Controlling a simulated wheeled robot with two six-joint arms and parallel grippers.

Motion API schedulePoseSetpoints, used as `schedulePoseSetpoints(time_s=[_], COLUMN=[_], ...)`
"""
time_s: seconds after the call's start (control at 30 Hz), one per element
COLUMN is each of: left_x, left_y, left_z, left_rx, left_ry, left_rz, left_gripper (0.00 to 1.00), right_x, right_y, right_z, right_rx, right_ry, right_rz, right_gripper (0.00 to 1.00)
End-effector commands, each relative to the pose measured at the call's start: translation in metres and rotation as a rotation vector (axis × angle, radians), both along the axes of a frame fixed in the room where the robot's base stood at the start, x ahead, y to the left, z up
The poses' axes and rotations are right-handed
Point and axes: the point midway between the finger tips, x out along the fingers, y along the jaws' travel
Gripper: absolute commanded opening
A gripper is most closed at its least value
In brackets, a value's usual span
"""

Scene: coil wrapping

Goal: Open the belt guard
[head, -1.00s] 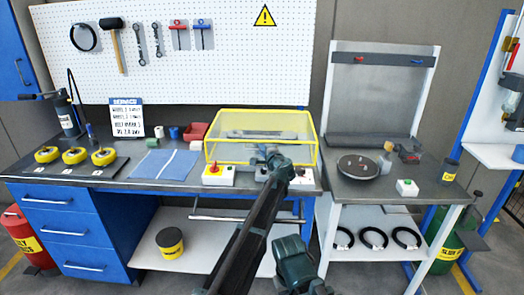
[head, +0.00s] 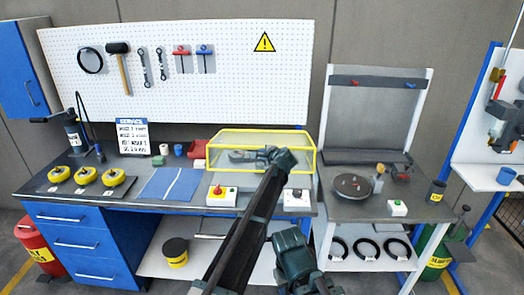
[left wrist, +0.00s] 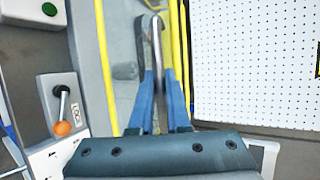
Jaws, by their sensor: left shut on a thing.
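The belt guard (head: 305,158) is a clear box with a yellow frame on the bench. Its yellow edges also show in the left wrist view (left wrist: 104,65). It appears lowered over the grey parts inside. My left gripper (head: 242,156) is at the guard's front, with its fingers pointing left in the head view. In the left wrist view its blue fingers (left wrist: 157,78) are shut on a thin grey bar (left wrist: 156,45), which looks like the guard's handle. The arm hides part of the guard's front.
A side table (head: 390,212) stands right.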

Motion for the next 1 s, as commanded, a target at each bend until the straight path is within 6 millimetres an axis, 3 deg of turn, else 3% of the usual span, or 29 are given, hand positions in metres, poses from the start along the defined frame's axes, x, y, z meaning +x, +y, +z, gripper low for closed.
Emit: schedulePoseSetpoints(time_s=[0.03,0.3,0.7,1.0], left_x=[0.006,0.017,0.037,0.046], left_y=[0.001,0.000,-0.001,0.000], left_z=[0.022,0.059,0.101,0.117], left_rx=[0.002,0.000,0.000,0.001], left_ry=[0.019,0.093,0.094,0.093], left_rz=[0.000,-0.003,-0.004,-0.004], left_gripper=[0.00,0.00,0.00,0.00], right_x=[0.000,0.000,0.000,0.000], right_y=[0.000,0.000,0.000,0.000], right_z=[0.026,0.075,0.118,0.133], right_rx=[0.000,0.002,0.002,0.002], right_ry=[0.000,0.000,0.001,0.002], right_rz=[-0.001,-0.006,-0.012,-0.010], right_gripper=[0.50,0.50,0.50,0.50])
